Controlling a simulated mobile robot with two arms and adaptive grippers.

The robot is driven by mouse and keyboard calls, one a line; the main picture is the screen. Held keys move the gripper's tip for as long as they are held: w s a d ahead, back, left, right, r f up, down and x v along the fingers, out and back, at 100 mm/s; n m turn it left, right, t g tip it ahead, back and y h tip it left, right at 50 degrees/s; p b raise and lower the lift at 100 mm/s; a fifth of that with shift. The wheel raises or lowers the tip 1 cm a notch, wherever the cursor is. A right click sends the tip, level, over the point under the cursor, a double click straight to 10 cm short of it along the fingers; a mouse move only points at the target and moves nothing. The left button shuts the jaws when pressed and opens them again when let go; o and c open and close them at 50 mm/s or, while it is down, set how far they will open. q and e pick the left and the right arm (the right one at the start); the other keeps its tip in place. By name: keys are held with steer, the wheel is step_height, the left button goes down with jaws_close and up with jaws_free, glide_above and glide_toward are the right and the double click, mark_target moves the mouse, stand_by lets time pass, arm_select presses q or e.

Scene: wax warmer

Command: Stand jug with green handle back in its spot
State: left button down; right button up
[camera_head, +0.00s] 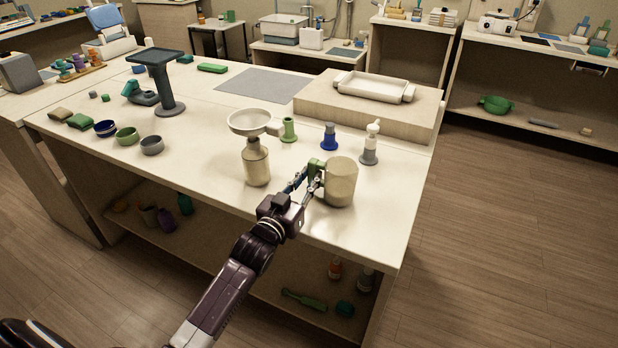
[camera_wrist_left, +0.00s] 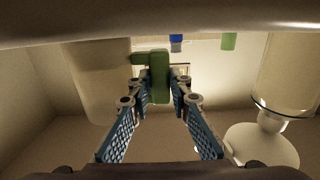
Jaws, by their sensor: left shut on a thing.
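The jug (camera_head: 341,183), beige and cylindrical, is upright near the front right edge of the worktop in the head view. Its green handle (camera_head: 315,166) faces left, toward my left gripper (camera_head: 312,187). In the left wrist view the green handle (camera_wrist_left: 158,78) is between the two blue-padded fingers of my left gripper (camera_wrist_left: 160,105), which is shut on it. The jug's body (camera_wrist_left: 98,82) fills the left of that view. I cannot tell whether its base touches the worktop or is slightly above it. My right gripper is not in view.
A beige bottle (camera_head: 256,165) stands left of the gripper, near a pale bowl (camera_head: 249,122). Behind are a green holder (camera_head: 289,130), a blue holder (camera_head: 329,137) and a white-and-grey pump bottle (camera_head: 371,143). A raised block (camera_head: 415,121) carries a tray (camera_head: 374,87). Worktop right of the jug is clear.

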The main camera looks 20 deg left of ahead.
arm_select(q)
steer(key=shift+f, duration=0.35)
stand_by(0.3)
steer(key=c, duration=1.7)
jaws_free()
steer(key=shift+f, duration=0.15)
steer(key=shift+s, duration=0.15)
steer(key=shift+s+p, duration=0.55)
steer(key=shift+s, duration=0.8)
steer(key=shift+s+a+p, duration=0.1)
steer(key=shift+s+p, duration=1.05)
steer(key=shift+s, duration=1.35)
steer(key=shift+s, duration=0.15)
